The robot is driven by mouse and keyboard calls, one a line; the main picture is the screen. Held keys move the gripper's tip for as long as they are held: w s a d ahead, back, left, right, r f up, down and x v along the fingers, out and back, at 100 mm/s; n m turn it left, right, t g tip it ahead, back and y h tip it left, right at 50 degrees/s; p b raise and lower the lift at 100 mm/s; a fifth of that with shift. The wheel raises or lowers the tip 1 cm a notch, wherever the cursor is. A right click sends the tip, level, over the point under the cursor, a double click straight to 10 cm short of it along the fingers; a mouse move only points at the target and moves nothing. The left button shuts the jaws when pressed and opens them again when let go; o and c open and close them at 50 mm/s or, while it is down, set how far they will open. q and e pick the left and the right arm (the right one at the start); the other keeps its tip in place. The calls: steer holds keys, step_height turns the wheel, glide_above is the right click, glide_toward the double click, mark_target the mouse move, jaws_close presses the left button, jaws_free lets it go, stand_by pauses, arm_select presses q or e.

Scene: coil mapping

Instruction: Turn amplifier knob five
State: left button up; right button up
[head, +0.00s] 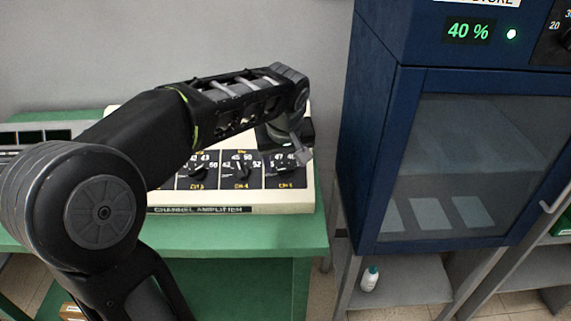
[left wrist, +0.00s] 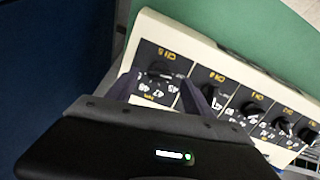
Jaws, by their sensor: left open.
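The channel amplifier (head: 240,208) is a cream box with a black-panelled front. It stands on a green bench, and its row of dark knobs also shows in the left wrist view (left wrist: 190,52). Knob five (left wrist: 160,69), in the panel marked CH 5, is dark and sits between the two finger tips in the left wrist view. My left gripper (left wrist: 158,82) is open around or just in front of it; I cannot tell whether the fingers touch it. In the head view my left gripper (head: 302,153) is at the amplifier's right end, partly covering knob five's panel. My right gripper is not in view.
The knob four panel (head: 241,168) is directly beside knob five. The green bench (head: 250,236) has a bare front strip. A blue cabinet (head: 375,130) with a glass door stands close on the right. A small white bottle (head: 369,279) is on the shelf below it.

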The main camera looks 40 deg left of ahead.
mark_target(286, 170)
arm_select(q)
steer(key=shift+x, duration=1.1)
steer(key=shift+c, duration=0.2)
jaws_close()
